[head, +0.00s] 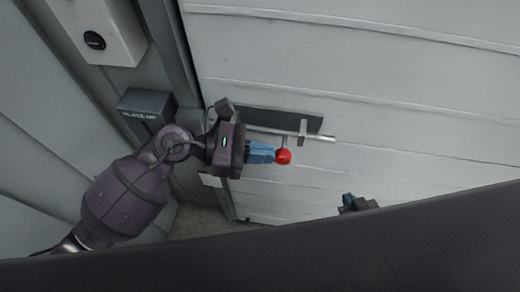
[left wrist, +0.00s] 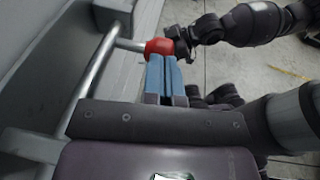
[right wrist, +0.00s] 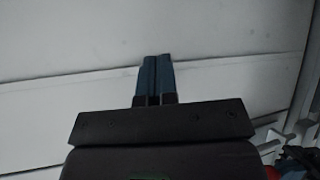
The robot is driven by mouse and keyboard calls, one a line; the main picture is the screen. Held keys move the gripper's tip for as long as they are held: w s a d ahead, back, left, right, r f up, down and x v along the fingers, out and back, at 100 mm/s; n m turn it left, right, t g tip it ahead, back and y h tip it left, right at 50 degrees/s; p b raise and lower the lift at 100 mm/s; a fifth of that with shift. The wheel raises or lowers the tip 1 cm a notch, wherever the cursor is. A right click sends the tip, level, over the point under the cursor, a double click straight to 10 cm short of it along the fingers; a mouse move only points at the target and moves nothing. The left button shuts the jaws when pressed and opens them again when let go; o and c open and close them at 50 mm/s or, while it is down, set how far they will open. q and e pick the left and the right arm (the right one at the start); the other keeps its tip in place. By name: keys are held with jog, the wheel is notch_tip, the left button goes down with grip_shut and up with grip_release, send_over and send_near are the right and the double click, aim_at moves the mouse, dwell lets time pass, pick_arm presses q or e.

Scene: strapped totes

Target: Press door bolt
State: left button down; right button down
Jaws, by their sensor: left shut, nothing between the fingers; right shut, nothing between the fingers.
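The door bolt is a metal rod (head: 318,138) on a dark plate (head: 283,121) on the white panelled door (head: 370,75). Its handle ends in a red knob (head: 284,156). The rod also shows in the left wrist view (left wrist: 97,75), with the red knob (left wrist: 158,46) at the fingertips. My left gripper (head: 272,153) is shut and empty, its blue fingertips at the left side of the knob; contact cannot be told for sure. My right gripper (head: 348,199) is low in the head view, mostly hidden by a dark bar. It is shut and empty before a pale panelled surface in the right wrist view (right wrist: 156,57).
A light box with a black round knob (head: 95,40) is on the wall at upper left. Below it is a dark labelled box (head: 146,106). The door frame runs beside them. Grey floor (head: 205,222) shows at the door's foot.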

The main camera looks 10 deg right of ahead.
pick_arm(q)
jog(key=b+v, duration=0.1)
jog(key=v, duration=1)
jog(key=shift+s+d, duration=0.1)
jog(key=shift+s, duration=0.05)
dwell(0.3)
